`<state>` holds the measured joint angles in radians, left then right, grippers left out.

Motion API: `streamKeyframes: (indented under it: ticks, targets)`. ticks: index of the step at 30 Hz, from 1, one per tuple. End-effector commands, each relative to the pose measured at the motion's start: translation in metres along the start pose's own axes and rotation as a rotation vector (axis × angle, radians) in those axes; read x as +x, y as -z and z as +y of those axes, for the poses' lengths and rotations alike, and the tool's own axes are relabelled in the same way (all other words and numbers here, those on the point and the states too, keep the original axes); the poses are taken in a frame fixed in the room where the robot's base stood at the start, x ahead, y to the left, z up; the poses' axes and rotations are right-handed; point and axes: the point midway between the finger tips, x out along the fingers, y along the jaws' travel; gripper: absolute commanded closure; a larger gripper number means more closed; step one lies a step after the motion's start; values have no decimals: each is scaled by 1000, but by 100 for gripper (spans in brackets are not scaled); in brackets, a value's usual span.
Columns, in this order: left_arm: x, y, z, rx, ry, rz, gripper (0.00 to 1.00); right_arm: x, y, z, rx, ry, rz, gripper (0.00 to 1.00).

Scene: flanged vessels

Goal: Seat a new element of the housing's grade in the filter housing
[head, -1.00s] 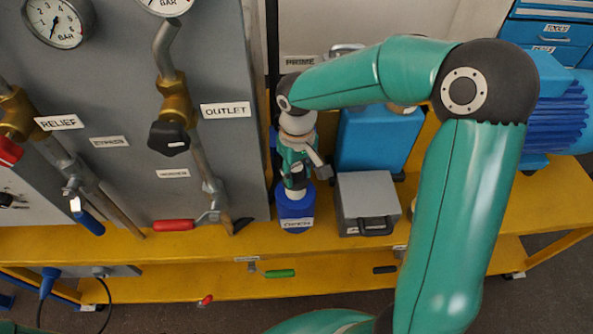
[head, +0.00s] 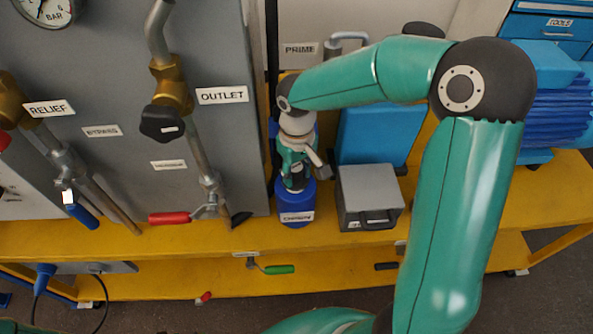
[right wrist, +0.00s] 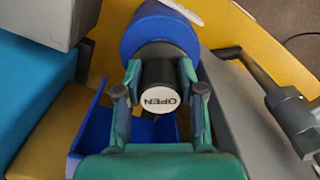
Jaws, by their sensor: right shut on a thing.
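My right gripper (head: 296,178) points down over a blue cylindrical body (head: 296,204) that stands near the front edge of the yellow bench. The blue cylinder (right wrist: 150,30) lies right behind the knob in that view. I cannot make out a filter element. My left gripper is not in view.
A grey box with a black handle (head: 369,195) stands close right of the blue body, with a blue block (head: 376,135) behind. A grey panel (head: 110,80) with pipes and valves is at left. A red lever (head: 170,218) sticks out there. The bench's front strip (head: 150,243) is clear.

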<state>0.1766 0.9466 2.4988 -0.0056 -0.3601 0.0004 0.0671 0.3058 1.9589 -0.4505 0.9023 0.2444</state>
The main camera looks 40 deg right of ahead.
Motion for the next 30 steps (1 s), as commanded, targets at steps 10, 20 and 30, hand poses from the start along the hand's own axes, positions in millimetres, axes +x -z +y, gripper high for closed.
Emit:
streamKeyframes:
  ticks: [10, 20, 30]
  targets:
    - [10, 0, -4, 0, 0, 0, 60, 12, 0, 0, 0, 0, 0, 100]
    - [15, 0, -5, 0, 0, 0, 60, 18, 0, 0, 0, 0, 0, 55]
    - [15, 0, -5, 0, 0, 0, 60, 18, 0, 0, 0, 0, 0, 32]
